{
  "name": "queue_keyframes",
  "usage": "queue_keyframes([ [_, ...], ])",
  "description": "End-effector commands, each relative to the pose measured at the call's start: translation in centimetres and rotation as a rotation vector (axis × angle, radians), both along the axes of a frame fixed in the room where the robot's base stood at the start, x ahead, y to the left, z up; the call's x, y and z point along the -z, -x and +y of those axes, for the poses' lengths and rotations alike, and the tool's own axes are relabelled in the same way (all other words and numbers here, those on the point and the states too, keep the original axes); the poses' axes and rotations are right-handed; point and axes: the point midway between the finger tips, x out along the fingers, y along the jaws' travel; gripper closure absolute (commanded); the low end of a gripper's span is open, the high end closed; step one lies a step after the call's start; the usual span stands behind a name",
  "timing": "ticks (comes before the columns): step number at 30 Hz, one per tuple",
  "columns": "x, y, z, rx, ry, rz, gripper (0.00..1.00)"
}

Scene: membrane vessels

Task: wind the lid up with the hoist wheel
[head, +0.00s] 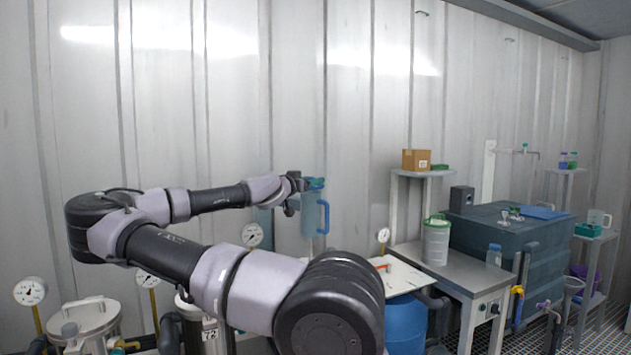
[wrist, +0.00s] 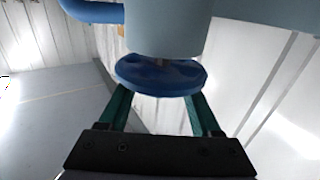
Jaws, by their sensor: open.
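The hoist wheel is a dark blue disc (wrist: 160,76) under a pale blue-grey housing (wrist: 165,28) in the wrist view. My gripper (wrist: 160,97) is open, with one teal finger at each side of the wheel's near rim. I cannot tell whether the fingers touch it. In the head view my gripper (head: 316,184) is at the top of a pale blue hoist body (head: 312,215), and the wheel itself does not show clearly. A blue bent handle (head: 324,217) is on that body, and a blue bar (wrist: 92,10) shows in the wrist view. I cannot tell which lid hangs from the hoist.
White vessels (head: 92,318) with gauges (head: 29,291) stand at lower left. A white board (head: 400,277) lies over a blue drum (head: 406,325). A bench with a white tub (head: 435,243) and a blue-grey tank (head: 500,245) stand at right. The wall is close behind the hoist.

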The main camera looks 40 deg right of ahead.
Motion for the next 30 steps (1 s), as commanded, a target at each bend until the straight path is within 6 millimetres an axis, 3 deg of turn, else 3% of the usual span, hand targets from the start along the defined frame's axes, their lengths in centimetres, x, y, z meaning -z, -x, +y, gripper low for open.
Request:
queue_keyframes([
  [6, 0.0, -0.8, -2.3, 0.000, 0.000, 0.001, 0.35],
  [16, 0.0, -1.0, -2.7, 0.000, 0.000, 0.000, 0.35],
  [17, 0.0, -1.0, -2.7, 0.000, 0.000, 0.000, 0.39],
  [21, 0.0, -1.0, -2.6, 0.000, 0.000, 0.000, 0.92],
  [22, 0.0, -1.0, -2.6, 0.000, 0.000, 0.000, 1.00],
  [30, 0.0, -0.9, -2.7, -0.010, -0.001, -0.001, 1.00],
])
